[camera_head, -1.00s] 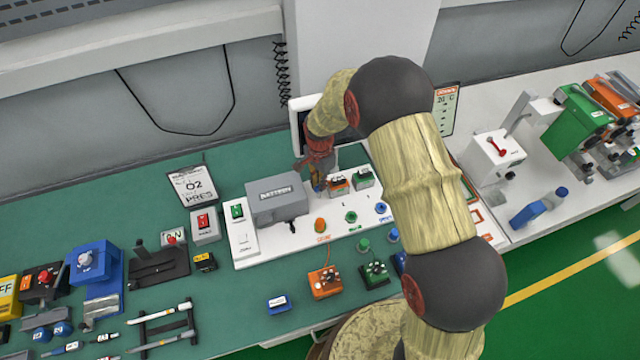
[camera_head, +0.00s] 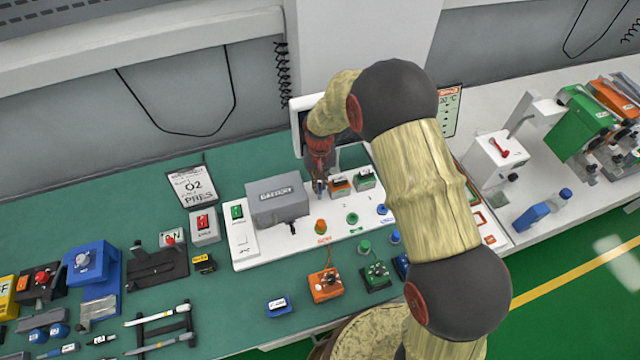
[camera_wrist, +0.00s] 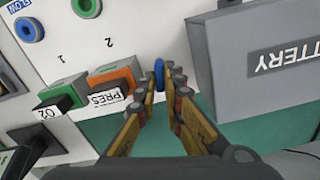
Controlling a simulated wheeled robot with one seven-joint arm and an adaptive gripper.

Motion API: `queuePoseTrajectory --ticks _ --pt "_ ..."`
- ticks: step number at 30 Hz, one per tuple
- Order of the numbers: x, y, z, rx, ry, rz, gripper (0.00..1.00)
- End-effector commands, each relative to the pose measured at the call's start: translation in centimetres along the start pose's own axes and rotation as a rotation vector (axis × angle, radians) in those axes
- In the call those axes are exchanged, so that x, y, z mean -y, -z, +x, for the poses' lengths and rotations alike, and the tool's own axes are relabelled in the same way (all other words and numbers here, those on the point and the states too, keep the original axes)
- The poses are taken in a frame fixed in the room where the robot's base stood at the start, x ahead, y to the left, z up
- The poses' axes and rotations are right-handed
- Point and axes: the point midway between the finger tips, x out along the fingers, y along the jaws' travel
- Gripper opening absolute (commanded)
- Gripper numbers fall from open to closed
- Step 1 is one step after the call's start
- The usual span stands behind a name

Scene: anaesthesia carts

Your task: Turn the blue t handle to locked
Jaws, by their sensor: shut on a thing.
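The blue handle (camera_wrist: 159,72) shows as a narrow upright blue piece between my fingertips in the wrist view. My gripper (camera_wrist: 160,88) is shut on it, with one finger on each side. In the head view my gripper (camera_head: 320,187) reaches down to the white panel (camera_head: 262,246), just right of the grey battery box. The handle's base and any locked marking are hidden, so I cannot tell its exact angle.
The grey battery box (camera_wrist: 262,65) stands close to the right of my fingers in the wrist view. An orange block (camera_wrist: 112,78) and a green block (camera_wrist: 66,92) stand close on the left. A blue ring (camera_wrist: 29,30) lies farther left.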

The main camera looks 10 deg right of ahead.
Motion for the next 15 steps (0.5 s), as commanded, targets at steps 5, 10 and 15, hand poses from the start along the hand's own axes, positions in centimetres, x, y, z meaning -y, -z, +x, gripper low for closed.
queuePoseTrajectory --ticks 5,10,15 --pt "0.09 0.14 -0.08 -0.004 0.001 -0.116 0.0" --pt "0.12 0.14 -0.1 -0.004 0.0 -0.194 0.0" --pt "0.13 0.14 -0.11 -0.004 0.0 -0.236 0.0"
